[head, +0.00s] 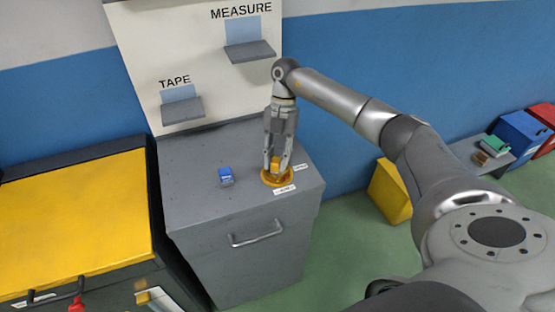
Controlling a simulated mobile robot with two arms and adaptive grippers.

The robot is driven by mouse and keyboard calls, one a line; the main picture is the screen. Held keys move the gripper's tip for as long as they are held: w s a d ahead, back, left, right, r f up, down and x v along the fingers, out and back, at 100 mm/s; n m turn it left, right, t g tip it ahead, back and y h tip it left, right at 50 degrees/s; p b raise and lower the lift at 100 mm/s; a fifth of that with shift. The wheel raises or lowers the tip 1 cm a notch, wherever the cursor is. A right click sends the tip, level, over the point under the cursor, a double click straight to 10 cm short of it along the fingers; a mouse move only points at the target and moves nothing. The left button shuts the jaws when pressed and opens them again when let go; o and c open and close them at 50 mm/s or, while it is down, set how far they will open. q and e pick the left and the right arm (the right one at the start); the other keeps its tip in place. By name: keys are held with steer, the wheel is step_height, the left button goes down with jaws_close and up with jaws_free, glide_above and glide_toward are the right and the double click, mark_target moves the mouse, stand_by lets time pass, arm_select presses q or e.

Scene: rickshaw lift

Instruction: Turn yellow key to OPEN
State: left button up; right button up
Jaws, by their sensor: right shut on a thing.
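The yellow key (276,164) stands on a round orange-yellow base (277,178) on top of the grey cabinet (190,203). White labels sit beside the base, at its right (301,167) and front (285,190); their print is too small to read. My right gripper (277,165) points straight down and is shut on the key from above. The fingers hide part of the key, so I cannot tell its exact turn angle. My left gripper is not in view.
A small blue object (226,175) lies left of the key on the cabinet top. A backboard with TAPE shelf (182,110) and MEASURE shelf (250,52) rises behind. A yellow-topped cabinet (70,220) stands left. A yellow box (389,192) and bins (519,138) are right.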

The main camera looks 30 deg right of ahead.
stand_by(0.4)
steer(key=n+h+b, duration=0.1)
steer(key=n, duration=0.1)
steer(key=shift+w+n+g, duration=0.1)
steer(key=shift+n+g, duration=0.2)
steer(key=shift+n, duration=0.6)
steer(key=shift+a+n+g+h+b, duration=0.1)
steer(key=shift+n+g+h+b, duration=0.2)
steer(key=shift+n+h+b, duration=0.5)
steer(key=shift+n, duration=1)
